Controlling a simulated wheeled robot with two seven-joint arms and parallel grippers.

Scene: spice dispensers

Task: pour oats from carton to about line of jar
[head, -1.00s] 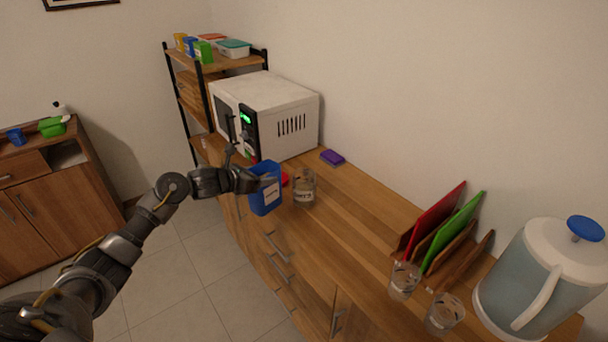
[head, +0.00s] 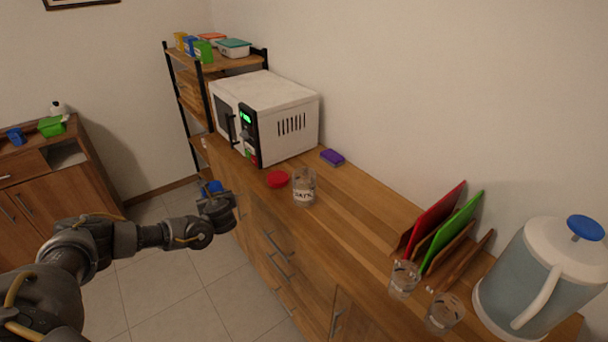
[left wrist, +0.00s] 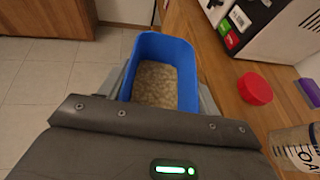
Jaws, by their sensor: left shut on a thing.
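The blue oats carton (left wrist: 187,52) is held upright in my left gripper (left wrist: 160,95) and shows pale oats (left wrist: 156,84) inside its open top. In the head view the carton (head: 212,187) is mostly hidden behind my left gripper (head: 218,205), off the front edge of the counter. The clear glass jar (head: 304,188), labelled OATS, stands upright on the counter to the right of the gripper; part of it (left wrist: 297,148) shows in the left wrist view. How much the jar holds is too small to tell. My right gripper is not in view.
A red lid (head: 278,179) lies beside the jar. A white microwave (head: 275,115) stands behind, with a purple sponge-like block (head: 332,157) near it. Two glasses (head: 404,279), a rack with red and green boards (head: 436,222) and a large jug (head: 540,275) stand at the right.

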